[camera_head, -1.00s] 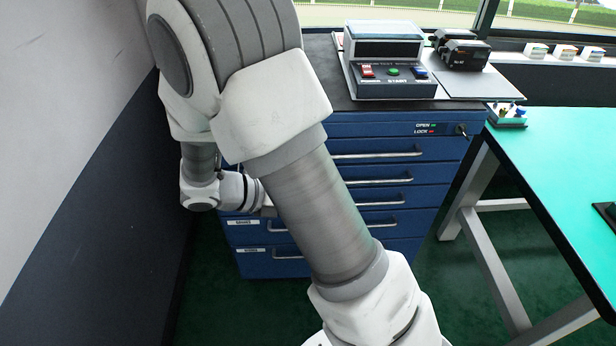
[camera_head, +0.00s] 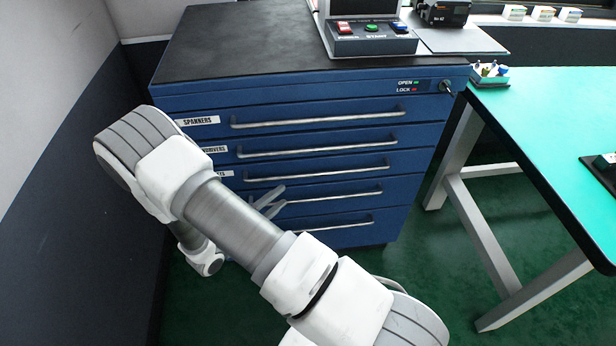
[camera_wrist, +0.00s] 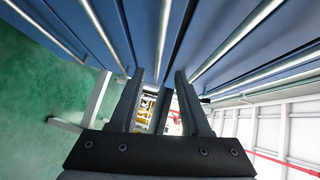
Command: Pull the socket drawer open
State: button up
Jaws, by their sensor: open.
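The socket drawer is the third one down in the blue cabinet; its partly hidden label (camera_head: 222,174) ends in "ETS". Its bar handle (camera_head: 316,170) is visible and the drawer looks shut. My gripper (camera_head: 281,197) is open and empty, low in front of the cabinet. In the head view its fingers overlap the left end of the fourth handle (camera_head: 335,193), below the socket drawer's handle. In the wrist view a handle bar (camera_wrist: 164,40) lines up with the gap between the open fingers (camera_wrist: 160,85). I cannot tell which drawer that bar belongs to, or whether anything touches.
The spanner drawer handle (camera_head: 316,119) and the second handle (camera_head: 317,146) are above; the fifth handle (camera_head: 335,223) is below. A key (camera_head: 446,87) sits in the lock. A wall (camera_head: 60,150) stands close at left, a green-topped table (camera_head: 540,130) at right.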

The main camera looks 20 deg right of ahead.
aim_at(306, 177)
jog(key=b+x, duration=0.2)
jog(key=x, duration=1.1)
jog(key=shift+a, duration=0.1)
grip_shut()
dwell(0.9)
